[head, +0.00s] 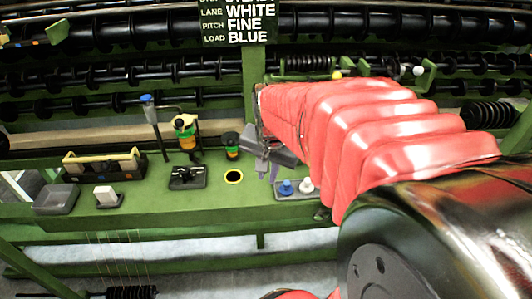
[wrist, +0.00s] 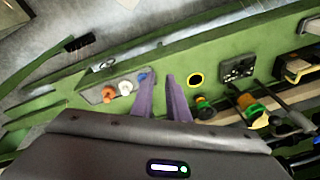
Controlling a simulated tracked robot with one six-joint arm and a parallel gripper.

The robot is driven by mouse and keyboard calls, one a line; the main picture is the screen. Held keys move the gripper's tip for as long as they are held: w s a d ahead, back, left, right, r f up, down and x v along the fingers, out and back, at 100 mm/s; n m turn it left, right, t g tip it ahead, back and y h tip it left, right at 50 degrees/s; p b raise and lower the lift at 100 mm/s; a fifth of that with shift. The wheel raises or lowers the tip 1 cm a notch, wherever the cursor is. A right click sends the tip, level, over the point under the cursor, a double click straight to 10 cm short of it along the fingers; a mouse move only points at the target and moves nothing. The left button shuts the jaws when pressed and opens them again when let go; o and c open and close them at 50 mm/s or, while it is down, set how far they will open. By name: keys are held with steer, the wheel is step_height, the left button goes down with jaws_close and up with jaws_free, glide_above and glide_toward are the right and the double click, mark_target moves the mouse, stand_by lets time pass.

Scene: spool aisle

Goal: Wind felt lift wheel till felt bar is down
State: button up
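My gripper (head: 268,160) hangs over the green bench, just left of a grey plate with knobs. In the wrist view its two purple fingers (wrist: 162,98) stand apart with nothing between them. A long tan bar (head: 55,138) runs behind the bench and may be the felt bar; my arm hides its right part. It also shows in the wrist view (wrist: 292,97). I cannot make out a wheel that is clearly the felt lift wheel; it may be hidden behind my red-sleeved arm or out of view.
A blue-topped lever (head: 152,122) stands upright. Black spool rows lie behind.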

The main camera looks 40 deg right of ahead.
steer(key=d+f+m+g, duration=0.2)
steer(key=d+f+m, duration=0.4)
steer(key=d, duration=0.4)
steer(key=m+y, duration=0.1)
steer(key=m, duration=0.6)
glide_above(323, 211)
step_height(323, 211, down, 9)
steer(key=shift+w+d+g, duration=0.2)
steer(key=shift+g, duration=0.2)
steer(key=shift+f, duration=0.15)
step_height(323, 211, down, 14)
steer(key=shift+r, duration=0.25)
jaws_close()
